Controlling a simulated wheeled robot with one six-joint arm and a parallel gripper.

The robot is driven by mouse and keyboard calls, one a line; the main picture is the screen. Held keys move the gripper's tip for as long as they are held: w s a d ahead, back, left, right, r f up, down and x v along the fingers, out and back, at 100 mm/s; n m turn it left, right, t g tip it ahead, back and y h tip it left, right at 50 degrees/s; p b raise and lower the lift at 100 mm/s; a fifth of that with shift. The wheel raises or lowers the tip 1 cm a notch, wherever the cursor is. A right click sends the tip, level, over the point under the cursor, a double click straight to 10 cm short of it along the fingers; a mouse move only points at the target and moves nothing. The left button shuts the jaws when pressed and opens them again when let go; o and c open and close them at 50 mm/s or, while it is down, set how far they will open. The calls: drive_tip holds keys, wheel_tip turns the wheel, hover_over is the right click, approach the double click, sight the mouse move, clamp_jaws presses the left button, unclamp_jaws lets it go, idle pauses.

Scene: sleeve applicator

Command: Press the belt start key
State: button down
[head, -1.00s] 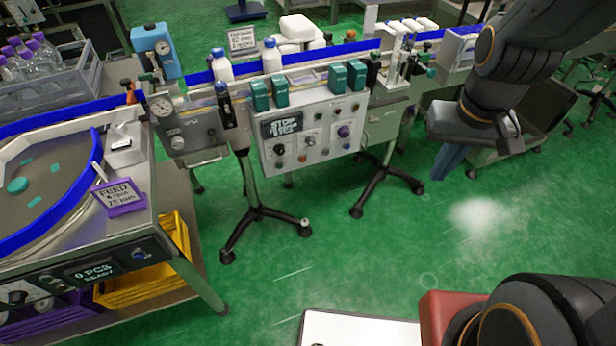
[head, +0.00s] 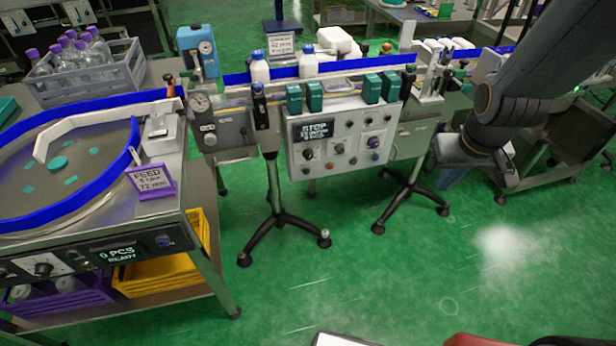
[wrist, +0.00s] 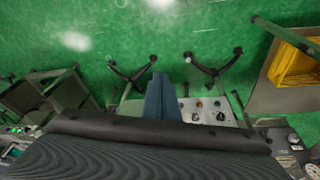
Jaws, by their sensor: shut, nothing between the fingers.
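The control panel (head: 297,172) is a pale box on the front of the conveyor machine. It carries a small dark display reading STOP (head: 317,130), dark knobs and several small buttons, including red ones. The lettering by the buttons is too small to read, so I cannot tell which is the belt start key.
Teal blocks (head: 314,96) sit above the panel, in front of the blue-railed conveyor with white bottles (head: 260,70). Black-footed stands (head: 275,219) reach onto the floor. A round feeder table (head: 75,217) stands left, a grey cart (head: 572,128) right.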

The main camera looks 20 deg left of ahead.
sight(307, 172)
drive_tip(key=w+a+f+n+t+y+b, duration=0.2)
drive_tip(key=w+a+f+n+b, duration=0.3)
drive_tip(key=a+f, duration=0.6)
drive_tip(key=w+a+f+n+t+y+b, duration=0.1)
drive_tip(key=w+a+f+n+y+b, duration=0.15)
drive_tip(key=w+a+f, duration=0.65)
drive_tip(key=s+a+f+n+y+b, duration=0.2)
drive_tip(key=s+a+f+n, duration=0.1)
drive_tip(key=a+f, duration=0.6)
drive_tip(key=shift+a+f, duration=0.35)
drive_tip(key=shift+a, duration=0.35)
drive_tip(key=shift+w, duration=0.1)
drive_tip(key=w+a+b, duration=0.3)
drive_tip(key=w+a, duration=0.1)
drive_tip(key=w, duration=0.3)
drive_tip(key=shift+w+a, duration=0.15)
drive_tip(key=shift+a, duration=0.1)
drive_tip(key=shift+w, duration=0.1)
drive_tip(key=shift+w+a, duration=0.2)
drive_tip(key=shift+w, duration=0.05)
